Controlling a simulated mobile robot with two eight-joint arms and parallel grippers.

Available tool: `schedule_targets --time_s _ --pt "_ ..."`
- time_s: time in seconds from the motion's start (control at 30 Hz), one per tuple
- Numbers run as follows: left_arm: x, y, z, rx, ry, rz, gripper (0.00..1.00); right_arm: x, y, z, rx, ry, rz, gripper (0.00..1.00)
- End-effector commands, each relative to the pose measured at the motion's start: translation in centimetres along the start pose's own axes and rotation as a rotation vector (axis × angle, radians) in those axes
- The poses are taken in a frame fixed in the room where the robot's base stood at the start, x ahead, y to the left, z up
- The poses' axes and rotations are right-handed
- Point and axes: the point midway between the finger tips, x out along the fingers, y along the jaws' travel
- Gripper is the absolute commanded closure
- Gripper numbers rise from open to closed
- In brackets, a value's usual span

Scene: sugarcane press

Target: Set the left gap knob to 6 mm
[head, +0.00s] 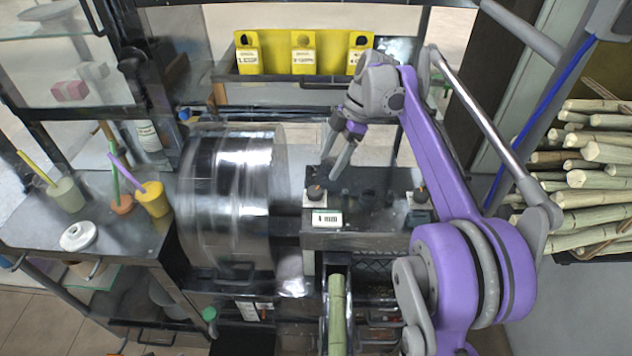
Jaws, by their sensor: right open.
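The left gap knob (315,191) is a small dark knob on top of the press housing (355,240), just right of the large shiny drum (232,195). A white label (327,219) below it seems to read "1 mm". A second dark knob (421,195) stands at the right of the housing, partly beside my purple arm. My right gripper (331,168) is open and empty. Its fingers point down, above and slightly right of the left knob, and look apart from it. My left gripper is not in view.
Three yellow holders (303,55) with white labels hang at the back. Cane stalks (590,150) are stacked at the right. A green cane piece (336,315) lies in the front chute. A side table (95,215) at the left holds cups (153,199) and a white ring (78,236).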

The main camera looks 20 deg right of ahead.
Motion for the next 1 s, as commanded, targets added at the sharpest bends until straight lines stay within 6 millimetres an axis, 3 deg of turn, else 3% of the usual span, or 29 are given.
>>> schedule_targets --time_s 0.2,0.43,0.6,0.87,1.0 --pt "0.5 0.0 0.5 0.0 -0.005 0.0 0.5 4.4 -0.1 0.0 -0.001 -0.001 0.0 0.2" --pt "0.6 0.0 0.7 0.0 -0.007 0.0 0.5 7.9 0.0 0.0 0.001 -0.001 0.0 0.2" --pt "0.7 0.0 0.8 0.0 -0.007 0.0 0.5 8.9 0.0 0.0 0.002 -0.001 0.001 0.2" --pt "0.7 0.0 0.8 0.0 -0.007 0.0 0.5 9.0 0.0 0.0 0.002 -0.001 0.001 0.2" --pt "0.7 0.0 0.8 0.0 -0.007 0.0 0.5 9.0 0.0 0.0 0.002 -0.001 0.001 0.41"
